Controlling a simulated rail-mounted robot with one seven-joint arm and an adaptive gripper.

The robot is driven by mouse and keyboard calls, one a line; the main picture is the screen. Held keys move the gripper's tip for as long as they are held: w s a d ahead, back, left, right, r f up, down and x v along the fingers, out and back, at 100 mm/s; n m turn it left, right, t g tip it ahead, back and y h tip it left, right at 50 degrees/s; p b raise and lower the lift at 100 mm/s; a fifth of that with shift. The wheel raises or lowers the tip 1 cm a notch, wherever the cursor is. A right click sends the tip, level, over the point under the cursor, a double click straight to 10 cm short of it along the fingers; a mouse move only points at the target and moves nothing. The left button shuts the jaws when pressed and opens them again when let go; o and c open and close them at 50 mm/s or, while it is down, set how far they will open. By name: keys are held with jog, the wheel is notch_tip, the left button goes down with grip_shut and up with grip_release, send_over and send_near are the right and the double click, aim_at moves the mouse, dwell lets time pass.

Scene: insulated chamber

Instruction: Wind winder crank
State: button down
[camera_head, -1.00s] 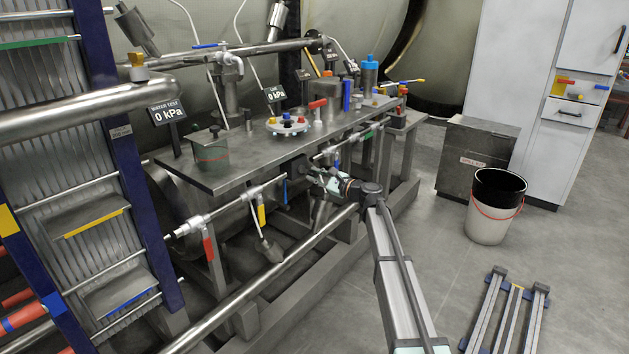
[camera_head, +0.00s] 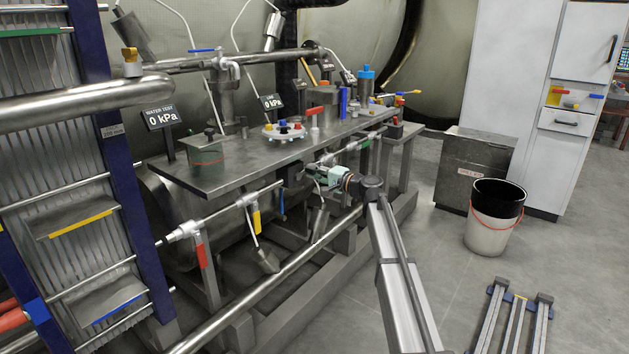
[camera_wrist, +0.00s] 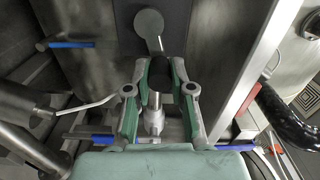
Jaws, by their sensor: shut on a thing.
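The winder crank has a round grey hub (camera_wrist: 148,22) on a dark plate at the top of the wrist view. A thin arm runs from the hub down to a dark handle (camera_wrist: 160,72). My gripper (camera_wrist: 160,90) has green-lined fingers on both sides of this handle and is shut on it. In the head view my gripper (camera_head: 316,174) is at the front side of the bench, just below the tabletop edge. The crank is too small and too covered there to make out clearly.
A yellow-handled valve (camera_head: 256,219) and pipes lie left of my gripper. A white bucket (camera_head: 494,222) and a floor rack (camera_head: 513,318) stand right, with clear floor between.

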jog(key=n+b, duration=0.1)
jog(key=r+n+b, duration=0.1)
jog(key=n, duration=0.1)
jog(key=shift+s+a+r+n, duration=0.1)
jog(key=shift+s+a+n, duration=0.1)
jog(key=shift+n, duration=0.1)
jog(key=shift+s+a+r+n+b, duration=0.1)
jog(key=shift+s+r+n+b, duration=0.15)
jog(key=shift+n+b, duration=0.45)
jog(key=shift+s+a+r+n+b, duration=0.1)
jog(key=shift+r+n+b, duration=0.25)
jog(key=shift+n, duration=0.65)
jog(key=c, duration=1)
grip_release()
jog(key=shift+s, duration=0.1)
jog(key=v, duration=1.2)
